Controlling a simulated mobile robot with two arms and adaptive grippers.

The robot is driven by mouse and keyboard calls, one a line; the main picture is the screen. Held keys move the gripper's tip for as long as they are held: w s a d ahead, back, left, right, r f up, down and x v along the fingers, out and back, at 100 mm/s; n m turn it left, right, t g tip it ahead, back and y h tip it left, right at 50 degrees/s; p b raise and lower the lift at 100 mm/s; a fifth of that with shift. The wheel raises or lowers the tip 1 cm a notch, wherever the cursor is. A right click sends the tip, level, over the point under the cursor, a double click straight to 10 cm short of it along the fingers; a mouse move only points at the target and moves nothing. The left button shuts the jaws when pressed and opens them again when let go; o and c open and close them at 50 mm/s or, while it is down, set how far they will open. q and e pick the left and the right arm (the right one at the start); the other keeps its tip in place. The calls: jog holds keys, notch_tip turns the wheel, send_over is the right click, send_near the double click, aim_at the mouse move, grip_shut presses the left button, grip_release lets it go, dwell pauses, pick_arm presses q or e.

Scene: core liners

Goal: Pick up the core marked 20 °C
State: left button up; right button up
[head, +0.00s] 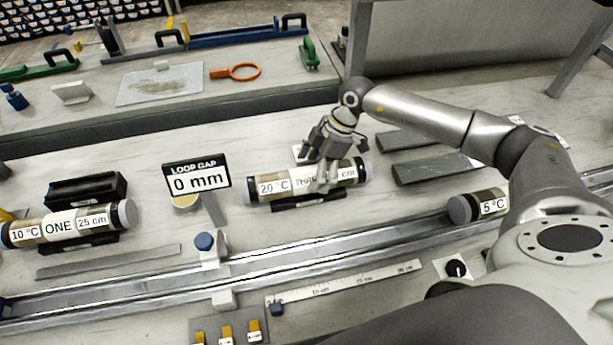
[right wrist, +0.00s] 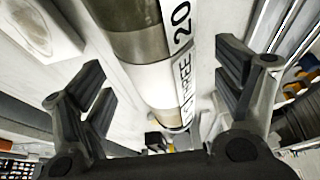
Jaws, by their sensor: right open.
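The core marked 20 °C (head: 274,187) lies level on a dark cradle (head: 308,200) in the middle of the bench. Its labels read 20 °C, THREE and a partly hidden cm value. My right gripper (head: 327,180) is over its right half and hides part of the labels. In the right wrist view the core (right wrist: 152,60) runs between the two open fingers of my right gripper (right wrist: 165,95), with space on both sides. I cannot tell whether the fingers touch it. My left gripper is not in view.
A core marked 10 °C, ONE (head: 60,226) lies at the left. A core marked 5 °C (head: 480,206) lies at the right, partly behind my arm. A LOOP GAP 0 mm sign (head: 196,177) stands just left of the middle core. A metal rail (head: 300,257) runs in front.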

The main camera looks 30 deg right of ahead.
aim_at(313, 170)
jog(key=shift+x, duration=1.55)
jog(key=shift+r, duration=0.1)
jog(key=shift+c, duration=0.4)
grip_shut()
jog(key=shift+w+r, duration=0.2)
